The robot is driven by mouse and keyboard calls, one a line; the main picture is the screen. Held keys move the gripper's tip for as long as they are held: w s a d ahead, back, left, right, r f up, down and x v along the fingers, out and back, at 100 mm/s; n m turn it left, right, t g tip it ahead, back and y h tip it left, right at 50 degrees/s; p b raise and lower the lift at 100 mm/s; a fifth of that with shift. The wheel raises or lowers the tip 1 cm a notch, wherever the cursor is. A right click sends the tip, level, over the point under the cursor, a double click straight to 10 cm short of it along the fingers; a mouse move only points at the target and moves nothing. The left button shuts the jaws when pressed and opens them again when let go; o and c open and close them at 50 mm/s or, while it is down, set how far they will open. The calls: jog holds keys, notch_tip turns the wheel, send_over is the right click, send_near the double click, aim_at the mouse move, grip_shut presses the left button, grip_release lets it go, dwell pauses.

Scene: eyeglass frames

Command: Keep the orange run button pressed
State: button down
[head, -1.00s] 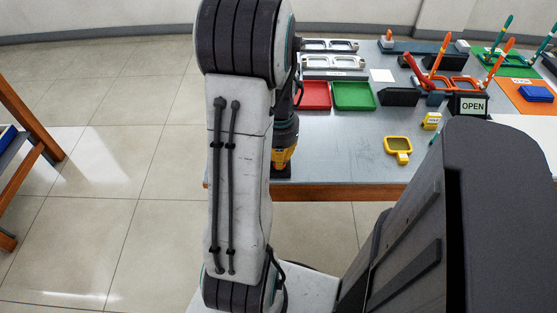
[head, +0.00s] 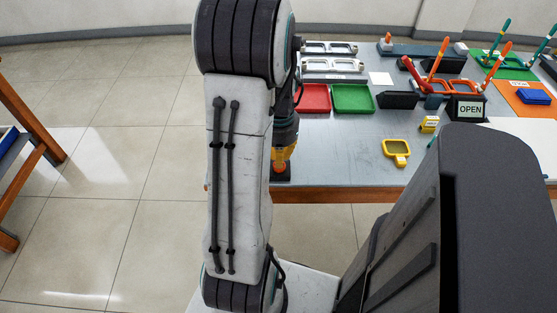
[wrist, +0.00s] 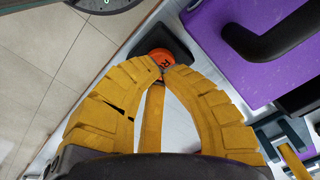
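The orange run button (wrist: 161,57) is a round cap with partly hidden lettering on a dark base (wrist: 172,43), seen at the top middle of the wrist view. In the head view the button (head: 280,168) and its black base (head: 281,177) show at the table's near left edge, just right of my arm. My gripper (wrist: 163,70) has yellow fingers whose tips come together at the button and cover part of its cap. The gripper looks shut with nothing held. In the head view it (head: 282,161) points down onto the button. I cannot tell how far the cap is pushed down.
A purple block (wrist: 235,50) with a dark handle lies beside the button base in the wrist view. On the table stand a red tray (head: 314,99), a green tray (head: 352,99), a yellow-framed piece (head: 396,160) and an OPEN sign (head: 469,109).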

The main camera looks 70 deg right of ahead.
jog(key=shift+r+p, duration=1.5)
jog(key=shift+r, duration=0.55)
jog(key=shift+s+a+f+n, duration=0.1)
jog(key=shift+a+n, duration=0.35)
jog(key=shift+n, duration=0.25)
jog(key=w+a+r+n+t+p, duration=0.1)
jog(key=w+a+r+n, duration=0.3)
jog(key=a, duration=0.6)
jog(key=w+a+r+n+t+p, duration=0.1)
jog(key=w+a+r+n, duration=0.3)
jog(key=a+r+n, duration=0.4)
jog(key=w+a+r+n+t+p, duration=0.1)
jog(key=w+a+r+n+p, duration=0.2)
jog(key=a, duration=1)
notch_tip(320, 180, up, 3)
jog(key=w+n, duration=0.2)
jog(key=n, duration=0.2)
jog(key=shift+a+p, duration=0.3)
jog(key=shift+p, duration=0.05)
